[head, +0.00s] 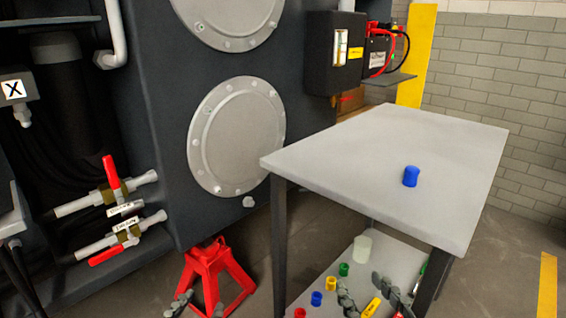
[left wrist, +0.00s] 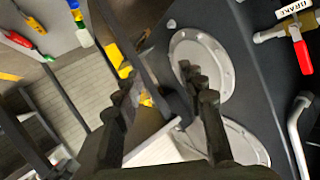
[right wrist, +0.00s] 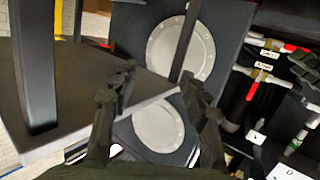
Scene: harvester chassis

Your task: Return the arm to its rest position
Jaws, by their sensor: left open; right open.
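My left gripper (head: 199,304) shows at the bottom edge of the head view, in front of the red jack stand. Its fingers are apart with nothing between them, as the left wrist view (left wrist: 160,85) also shows. My right gripper (head: 368,296) is at the bottom edge, over the lower shelf of the table in the picture. Its fingers are spread and empty in the right wrist view (right wrist: 158,88). Most of both arms is out of the head view.
A grey table (head: 400,150) stands at the right with a blue cylinder (head: 411,176) on top. Its lower shelf (head: 402,262) holds several small coloured parts. A red jack stand (head: 215,275) is under the dark chassis (head: 165,100). Red-handled valves (head: 112,180) stick out at the left.

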